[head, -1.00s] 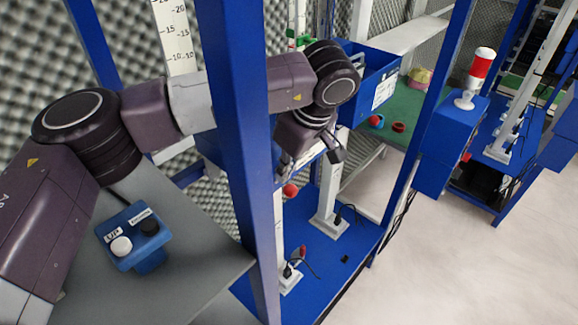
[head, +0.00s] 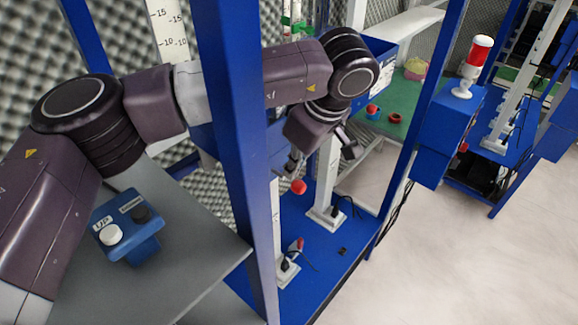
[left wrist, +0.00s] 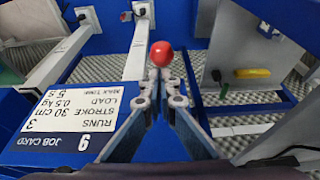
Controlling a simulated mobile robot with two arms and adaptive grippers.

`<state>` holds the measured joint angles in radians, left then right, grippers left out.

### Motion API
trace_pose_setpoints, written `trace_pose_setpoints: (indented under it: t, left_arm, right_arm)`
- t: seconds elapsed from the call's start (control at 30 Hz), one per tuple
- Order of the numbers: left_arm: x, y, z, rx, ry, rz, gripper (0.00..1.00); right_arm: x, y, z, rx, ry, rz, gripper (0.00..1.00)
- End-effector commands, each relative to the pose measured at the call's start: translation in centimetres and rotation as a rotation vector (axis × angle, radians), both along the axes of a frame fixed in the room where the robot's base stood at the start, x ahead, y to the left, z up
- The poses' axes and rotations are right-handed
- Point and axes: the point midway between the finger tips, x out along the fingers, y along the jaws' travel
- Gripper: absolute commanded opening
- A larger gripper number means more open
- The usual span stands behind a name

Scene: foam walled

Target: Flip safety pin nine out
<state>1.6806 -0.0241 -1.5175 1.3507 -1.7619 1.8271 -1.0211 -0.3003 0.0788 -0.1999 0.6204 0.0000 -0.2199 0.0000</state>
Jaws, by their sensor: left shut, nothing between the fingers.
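A round red knob (left wrist: 161,53), which looks like the head of the safety pin, lies just beyond my left fingertips in the left wrist view. In the head view the red knob (head: 298,187) shows just below my left gripper (head: 296,166), beside a blue frame post. My left gripper (left wrist: 163,88) is shut with nothing between its fingers; its tips are close to the knob, and contact cannot be told. A white job card (left wrist: 68,118) marked 9 lies left of the fingers. The pin's shaft is hidden. My right gripper is not in view.
A blue post (head: 236,150) stands in front of my left arm. A blue UP/DOWN button box (head: 127,228) sits on a grey table (head: 195,255). White uprights (head: 326,190) stand on a blue base (head: 330,262). A red-topped lamp (head: 476,65) stands at the right. Open floor lies lower right.

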Motion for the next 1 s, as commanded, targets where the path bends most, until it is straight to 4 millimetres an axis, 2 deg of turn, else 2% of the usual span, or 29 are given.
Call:
trace_pose_setpoints:
  t: [0.17,0.5,0.63,0.8,1.0]
  left_arm:
    - [-0.1,-0.2,0.7,-0.002,0.002,-0.003,0.00]
    - [0.1,0.1,7.0,-0.002,-0.001,-0.001,0.00]
    - [0.2,0.1,8.8,-0.002,-0.001,0.000,0.00]
    - [0.2,0.2,9.9,-0.002,0.001,0.001,0.00]
    - [0.2,0.2,10.0,-0.001,0.002,0.000,0.00]
  right_arm:
    - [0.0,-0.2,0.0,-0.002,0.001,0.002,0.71]
    - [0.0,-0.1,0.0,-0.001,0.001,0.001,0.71]
    - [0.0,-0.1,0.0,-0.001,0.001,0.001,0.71]
    - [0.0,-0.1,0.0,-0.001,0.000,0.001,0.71]
    - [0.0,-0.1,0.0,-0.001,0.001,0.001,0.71]
